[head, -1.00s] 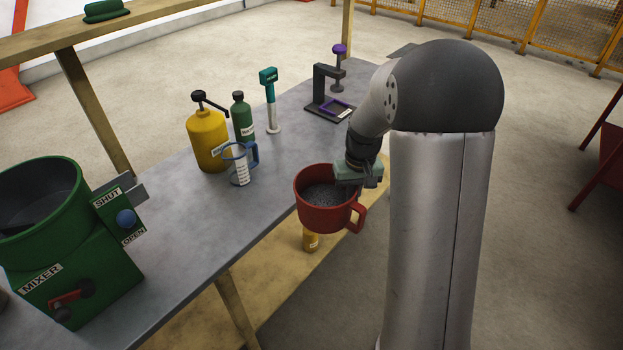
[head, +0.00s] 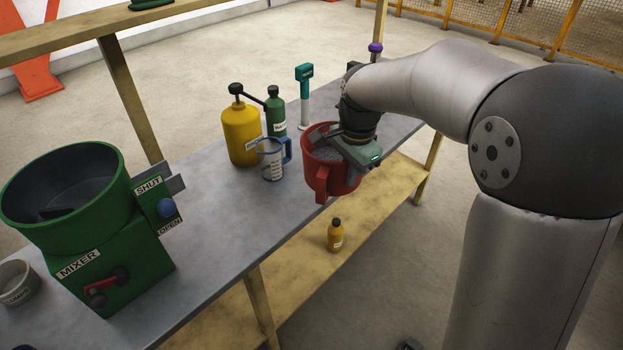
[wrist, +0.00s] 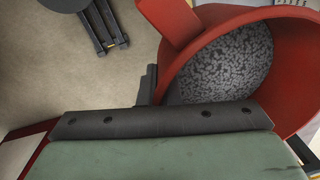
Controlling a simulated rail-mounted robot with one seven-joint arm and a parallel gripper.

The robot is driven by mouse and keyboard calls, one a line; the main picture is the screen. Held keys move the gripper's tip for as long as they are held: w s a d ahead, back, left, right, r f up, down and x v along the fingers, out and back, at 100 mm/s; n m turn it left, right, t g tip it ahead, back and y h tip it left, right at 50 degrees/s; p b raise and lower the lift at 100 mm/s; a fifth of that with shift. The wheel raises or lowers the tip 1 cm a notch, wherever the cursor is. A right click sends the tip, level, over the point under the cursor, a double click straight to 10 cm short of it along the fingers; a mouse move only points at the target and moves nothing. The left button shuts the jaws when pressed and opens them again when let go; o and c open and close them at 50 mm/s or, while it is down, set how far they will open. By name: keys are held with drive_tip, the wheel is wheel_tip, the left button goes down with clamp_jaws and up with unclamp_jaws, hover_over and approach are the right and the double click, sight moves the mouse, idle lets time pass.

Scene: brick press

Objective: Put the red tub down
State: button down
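The red tub (head: 345,183), which has a side handle, is held upright at the front edge of the grey worktop (head: 226,215). Grey speckled material lies inside it. My gripper (head: 335,140) is shut on the tub's upper rim. The tub overlaps the table edge in the head view, and I cannot tell whether its base touches the top. In the wrist view the red tub (wrist: 292,62) fills the upper right, with the speckled material (wrist: 225,62) inside. The fingertips are mostly hidden there.
A clear jug (head: 271,160) with a blue handle stands just left of the tub. A yellow pump bottle (head: 240,134) and green bottle (head: 276,112) stand behind. The green mixer (head: 110,255) is at left. Worktop between mixer and jug is clear. A small bottle (head: 335,236) stands on the lower shelf.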

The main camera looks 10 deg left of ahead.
sight(328, 159)
drive_tip(key=shift+a+r, duration=0.2)
drive_tip(key=shift+a, duration=0.15)
drive_tip(key=shift+w+a+f, duration=0.1)
drive_tip(key=shift+w+a, duration=0.1)
drive_tip(key=shift+w, duration=0.15)
drive_tip(key=w+a+f+p, duration=0.1)
drive_tip(key=w, duration=0.1)
drive_tip(key=w+a+f+p, duration=0.1)
drive_tip(key=w, duration=0.2)
drive_tip(key=w+a+f+p, duration=0.1)
drive_tip(key=w+a, duration=0.1)
drive_tip(key=shift+w+f, duration=0.25)
drive_tip(key=shift+f, duration=0.1)
drive_tip(key=shift+w+a+f+p, duration=0.35)
drive_tip(key=shift+w+f, duration=0.35)
drive_tip(key=shift+f, duration=0.8)
drive_tip(key=shift+w+a+f+p, duration=0.35)
drive_tip(key=shift+w+f, duration=0.3)
drive_tip(key=shift+f, duration=0.85)
drive_tip(key=shift+w+a+f+p, duration=0.35)
drive_tip(key=shift+w+f, duration=0.35)
drive_tip(key=shift+f, duration=0.8)
